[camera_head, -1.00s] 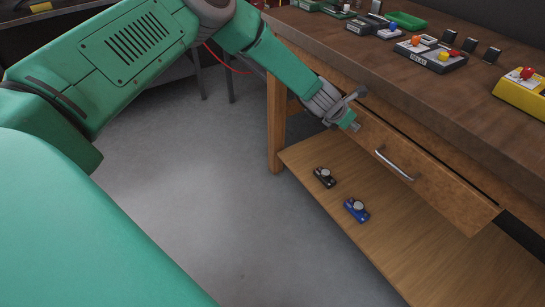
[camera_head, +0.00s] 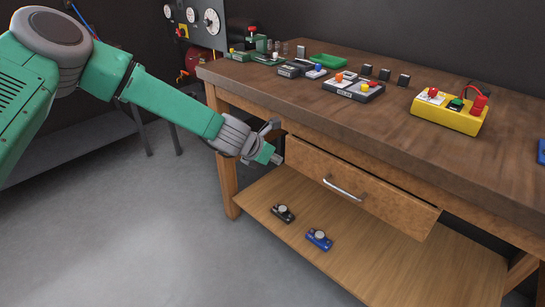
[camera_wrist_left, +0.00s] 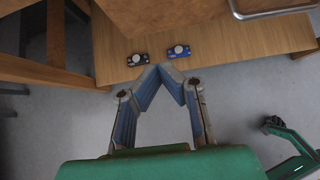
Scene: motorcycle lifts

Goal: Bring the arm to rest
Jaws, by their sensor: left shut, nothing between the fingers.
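My left arm (camera_head: 170,104) is green with grey joints and reaches in from the left in the head view. Its gripper (camera_head: 275,158) hangs in front of the workbench, near the left end of the drawer (camera_head: 362,190). In the left wrist view the fingertips of the left gripper (camera_wrist_left: 161,68) meet, with nothing between them. Beyond the fingertips lie a black device (camera_wrist_left: 137,59) and a blue device (camera_wrist_left: 178,53) on the lower shelf. My right gripper does not show in the head view.
The wooden workbench (camera_head: 400,125) holds a yellow button box (camera_head: 449,109), a grey module box (camera_head: 353,88) and a green tray (camera_head: 328,61). The drawer has a metal handle (camera_head: 345,189). The lower shelf (camera_head: 375,262) carries the two small devices. Grey floor (camera_head: 150,240) is clear at left.

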